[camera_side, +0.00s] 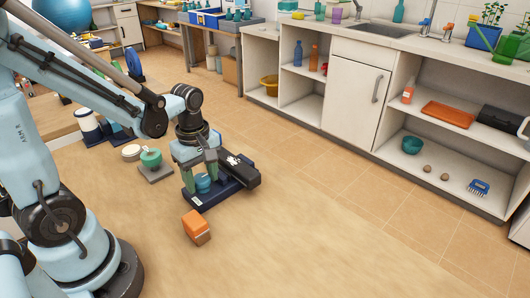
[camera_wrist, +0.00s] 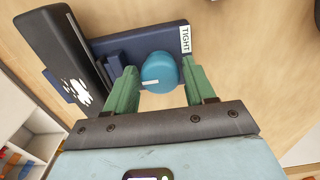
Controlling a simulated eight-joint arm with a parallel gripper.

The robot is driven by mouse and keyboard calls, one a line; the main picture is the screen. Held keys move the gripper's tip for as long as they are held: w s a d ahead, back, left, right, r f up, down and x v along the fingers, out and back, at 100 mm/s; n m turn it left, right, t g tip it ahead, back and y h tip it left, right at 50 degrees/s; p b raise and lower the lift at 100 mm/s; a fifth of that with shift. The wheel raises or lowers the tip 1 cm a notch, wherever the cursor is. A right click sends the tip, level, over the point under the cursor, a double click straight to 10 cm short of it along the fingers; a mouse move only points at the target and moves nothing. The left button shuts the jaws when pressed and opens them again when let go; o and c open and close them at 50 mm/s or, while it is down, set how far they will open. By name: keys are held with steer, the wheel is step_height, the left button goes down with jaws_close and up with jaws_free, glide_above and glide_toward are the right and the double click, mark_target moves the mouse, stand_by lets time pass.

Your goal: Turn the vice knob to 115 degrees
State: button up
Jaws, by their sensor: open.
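The vice has a dark blue base (camera_wrist: 112,44) with a white label reading TIGHT (camera_wrist: 186,40) at one end and a black block with a white mark (camera_wrist: 66,50) at the other. Its round blue knob (camera_wrist: 160,70) has a short white line that points left in the wrist view. In the side view the knob (camera_side: 203,184) stands on the vice (camera_side: 222,192), under my wrist. My gripper (camera_wrist: 159,75) is open, with one green finger on either side of the knob. Narrow gaps seem to show between fingers and knob; contact is unclear. The fingers (camera_side: 200,171) point down in the side view.
An orange block (camera_side: 197,226) lies in front of the vice. A green knob on a grey plate (camera_side: 151,163) and a pale round disc (camera_side: 131,152) stand to its left. The tabletop right of the vice is clear; shelves and a counter (camera_side: 357,88) stand beyond.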

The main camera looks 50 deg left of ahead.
steer(key=shift+f, duration=0.3)
steer(key=c, duration=0.8)
